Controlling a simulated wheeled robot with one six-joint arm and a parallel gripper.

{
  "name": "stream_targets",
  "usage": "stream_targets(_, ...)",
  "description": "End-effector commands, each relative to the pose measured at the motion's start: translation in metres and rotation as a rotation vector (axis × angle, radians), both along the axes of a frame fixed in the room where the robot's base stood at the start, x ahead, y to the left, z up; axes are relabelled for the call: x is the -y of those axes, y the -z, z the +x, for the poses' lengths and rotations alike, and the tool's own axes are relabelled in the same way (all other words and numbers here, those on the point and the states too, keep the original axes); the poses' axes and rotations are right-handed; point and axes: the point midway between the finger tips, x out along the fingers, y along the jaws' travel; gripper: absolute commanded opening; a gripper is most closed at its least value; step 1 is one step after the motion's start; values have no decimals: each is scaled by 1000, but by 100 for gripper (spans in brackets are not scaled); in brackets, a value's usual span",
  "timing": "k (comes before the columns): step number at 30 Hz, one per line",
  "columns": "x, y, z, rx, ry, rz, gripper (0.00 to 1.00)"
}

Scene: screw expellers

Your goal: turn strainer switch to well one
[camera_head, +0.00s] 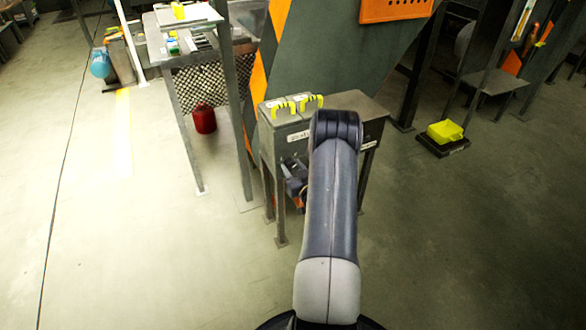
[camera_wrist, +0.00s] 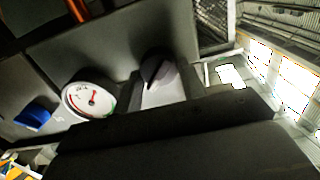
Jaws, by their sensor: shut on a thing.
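The strainer switch (camera_wrist: 156,72) is a grey knob with a dark pointed mark, on a grey panel in the wrist view. My gripper (camera_wrist: 168,98) comes up from the bottom of that view as a broad dark shape and is shut on the switch's lower part. The fingertips largely hide the grip itself. No well label is readable, so the selected position cannot be told. In the head view my gripper (camera_head: 294,180) is at the front of a grey cabinet (camera_head: 350,106), partly behind my arm; the switch is hidden there.
A blue part (camera_wrist: 33,115) is farther left. Two yellow handles (camera_head: 297,104) stand on the cabinet top. A metal post (camera_head: 238,110) is close on the left.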

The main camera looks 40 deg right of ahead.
Motion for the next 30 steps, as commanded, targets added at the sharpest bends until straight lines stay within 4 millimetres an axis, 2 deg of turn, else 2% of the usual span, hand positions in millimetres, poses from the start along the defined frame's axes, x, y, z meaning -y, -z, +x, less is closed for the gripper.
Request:
stream_targets(8,0,2,0,-6,-1,-26,16)
stream_targets(14,-1,4,0,-26,-1,-116,16)
stream_targets(30,-3,7,1,-139,0,-589,16)
